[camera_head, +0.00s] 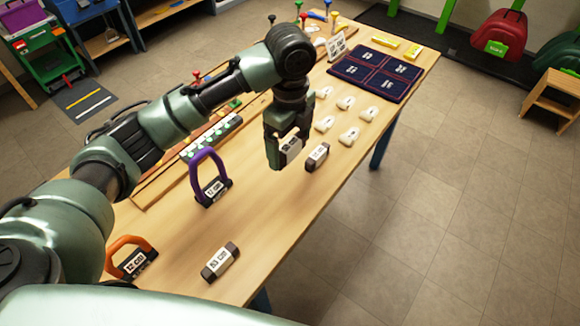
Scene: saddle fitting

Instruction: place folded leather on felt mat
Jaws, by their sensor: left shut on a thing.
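My left gripper (280,150) points down over the middle of the table, shut on a small dark piece with a white label (291,148). I take this piece for the folded leather; the fingers hide part of it. Similar dark-ended labelled pieces lie on the table, one just right of the gripper (317,156) and one near the front (221,262). The felt mat (352,70) is dark navy with red-edged squares bearing small white marks. It lies flat at the far right end of the table, apart from the gripper. My right gripper is not in view.
Several white labelled pieces (349,136) lie between gripper and mat. A purple-handled tool (212,182) and an orange-handled one (133,260) stand at left. Yellow packets (381,41) and a white sign (337,46) are beside the mat.

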